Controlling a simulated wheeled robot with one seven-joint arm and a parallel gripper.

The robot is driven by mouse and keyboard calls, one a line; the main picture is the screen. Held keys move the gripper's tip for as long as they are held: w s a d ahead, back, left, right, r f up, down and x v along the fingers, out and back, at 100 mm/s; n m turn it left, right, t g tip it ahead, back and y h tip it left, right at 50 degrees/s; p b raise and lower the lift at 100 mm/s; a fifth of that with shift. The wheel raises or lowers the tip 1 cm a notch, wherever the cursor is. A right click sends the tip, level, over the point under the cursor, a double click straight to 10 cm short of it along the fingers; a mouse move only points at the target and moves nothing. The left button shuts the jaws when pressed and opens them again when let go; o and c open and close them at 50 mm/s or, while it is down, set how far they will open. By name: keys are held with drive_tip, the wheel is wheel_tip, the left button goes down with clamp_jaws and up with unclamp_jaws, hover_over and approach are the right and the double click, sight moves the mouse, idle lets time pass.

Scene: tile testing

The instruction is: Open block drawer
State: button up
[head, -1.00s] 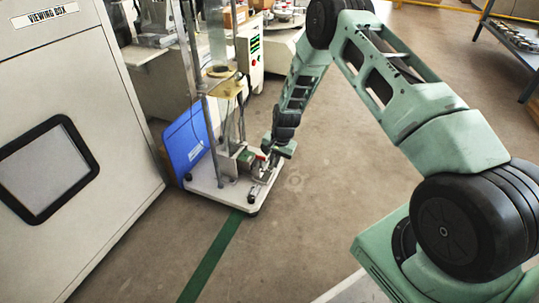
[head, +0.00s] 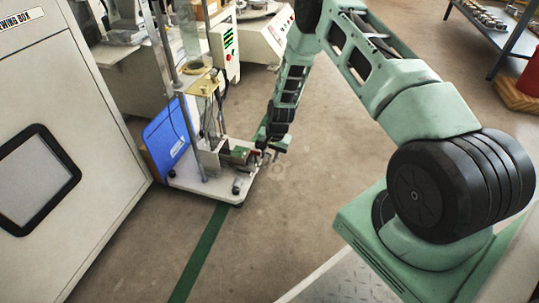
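The testing stand has a low white base (head: 212,183) on the floor, left of the image centre. A small metal and green assembly (head: 238,154) sits low on the right side of this base. It may be the block drawer, but it is too small to tell, and I cannot see whether it is open. My gripper (head: 268,153) hangs low just right of this assembly, at the base's right edge. I cannot tell whether it touches the assembly, and its fingers are too small and dark to read.
A blue panel (head: 166,137) leans at the stand's left. A control box (head: 225,45) with a red button is above. A large viewing box (head: 70,140) fills the left. A metal-legged table (head: 490,35) stands at top right. The floor right of the stand is clear.

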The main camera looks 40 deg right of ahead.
wheel_tip(320, 180, up, 17)
drive_tip(key=s+d+p, duration=0.2)
drive_tip(key=p, duration=0.6)
drive_tip(key=shift+s, duration=0.2)
drive_tip(key=s+a+r+n+g+y+p, duration=0.1)
drive_tip(key=s+a+r+n, duration=0.3)
drive_tip(key=a+r, duration=0.6)
drive_tip(key=s+a+r+n+p, duration=0.1)
drive_tip(key=s+a+r+n, duration=0.25)
drive_tip(key=a+r, duration=0.65)
drive_tip(key=s+a+r+n+h, duration=0.1)
drive_tip(key=s+a+r+n, duration=0.25)
drive_tip(key=s, duration=0.45)
drive_tip(key=s+a+r+n, duration=0.2)
drive_tip(key=s+r+n, duration=0.2)
drive_tip(key=s, duration=0.4)
drive_tip(key=s+a+r+n+h, duration=0.1)
drive_tip(key=s+a+r+n, duration=0.2)
drive_tip(key=s, duration=0.5)
wheel_tip(320, 180, up, 38)
drive_tip(key=p, duration=3.8)
drive_tip(key=shift+w+g+p, duration=0.3)
drive_tip(key=shift+w+p, duration=0.05)
